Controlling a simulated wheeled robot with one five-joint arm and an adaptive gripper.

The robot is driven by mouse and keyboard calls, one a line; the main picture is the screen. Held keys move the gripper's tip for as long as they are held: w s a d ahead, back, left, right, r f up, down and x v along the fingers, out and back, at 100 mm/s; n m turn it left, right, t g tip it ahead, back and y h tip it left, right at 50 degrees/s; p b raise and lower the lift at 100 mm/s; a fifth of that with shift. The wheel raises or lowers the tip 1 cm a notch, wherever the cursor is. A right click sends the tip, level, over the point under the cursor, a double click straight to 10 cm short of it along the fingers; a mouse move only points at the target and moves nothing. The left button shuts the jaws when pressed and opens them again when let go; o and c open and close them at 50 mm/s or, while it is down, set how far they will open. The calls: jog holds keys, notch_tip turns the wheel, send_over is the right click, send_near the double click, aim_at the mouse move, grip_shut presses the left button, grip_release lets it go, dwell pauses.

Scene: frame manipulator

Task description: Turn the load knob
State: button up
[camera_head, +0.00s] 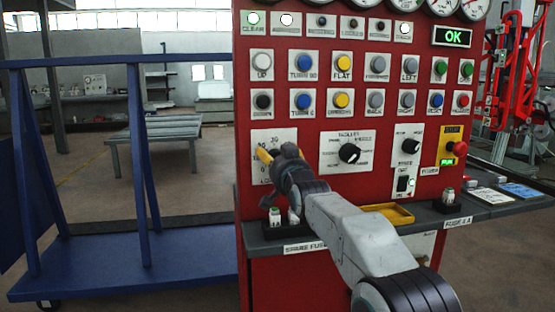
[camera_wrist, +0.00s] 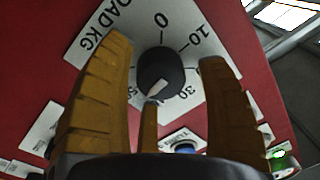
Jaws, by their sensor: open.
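The load knob (camera_wrist: 158,76) is black and round with a pale pointer, on a white plate (camera_wrist: 85,45) marked "LOAD KG" with a number scale, in the wrist view. The pointer is aimed toward the lower left of that view. My gripper (camera_wrist: 165,85) is open, its yellow fingers on either side of the knob with gaps visible. In the head view my gripper (camera_head: 268,155) is in front of the plate at the left of the red panel, and it hides most of the load knob there.
The red panel (camera_head: 300,210) carries rows of coloured buttons and a middle selector knob (camera_head: 349,153). A red emergency button (camera_head: 458,149) is at the right. A grey shelf (camera_head: 425,217) with a yellow tray (camera_head: 390,214) juts out below. A blue cart (camera_head: 120,270) stands left.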

jog(key=shift+f, duration=0.1)
jog(key=v, duration=1.2)
dwell(0.5)
jog(key=s+d+r+n+g+h+p, duration=0.1)
jog(key=s+d+r+g+h+p, duration=0.1)
jog(key=s+d+g+p, duration=0.5)
jog(key=s+d+r+h+p, duration=0.2)
jog(key=s+d+p, duration=0.3)
jog(key=s+p, duration=0.5)
jog(key=s+d+r+g+p, duration=0.1)
jog(key=s+d+g+p, duration=0.1)
jog(key=s+p, duration=0.6)
jog(key=s+d+r+n+g+h+p, duration=0.1)
jog(key=s+d+g+p, duration=0.2)
jog(key=s, duration=1)
jog(key=g+p, duration=0.2)
jog(key=p, duration=0.3)
jog(key=shift+d, duration=0.2)
